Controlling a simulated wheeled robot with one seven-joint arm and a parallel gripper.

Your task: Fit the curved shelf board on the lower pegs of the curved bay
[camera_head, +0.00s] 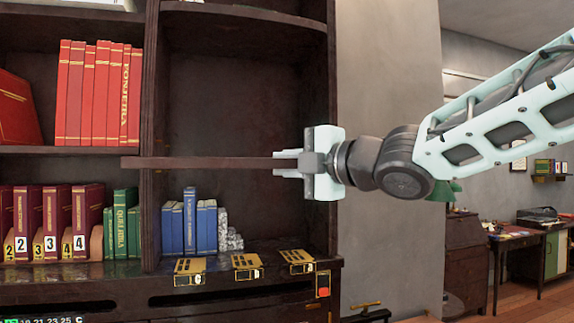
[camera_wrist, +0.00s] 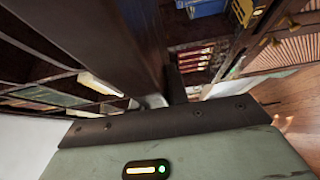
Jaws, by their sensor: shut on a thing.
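The shelf board (camera_head: 205,163) is a thin dark brown plank, seen nearly edge-on and about level in the head view. My gripper (camera_head: 286,163) is shut on its right end. The board's left end crosses in front of the bay's left upright, so it appears to be held in front of the bay. The bay (camera_head: 245,90) is a tall dark recess at the centre with an empty upper part. I cannot make out its pegs. In the wrist view a broad dark surface (camera_wrist: 125,45) runs up from the gripper; I cannot tell whether it is the board.
Blue books (camera_head: 190,222) and a grey patterned object (camera_head: 229,232) stand low in the bay. Several black-and-gold plates (camera_head: 247,262) lie on the ledge in front. Red books (camera_head: 98,92) and numbered maroon books (camera_head: 55,220) fill the left shelves. A grey wall (camera_head: 388,75) is at right.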

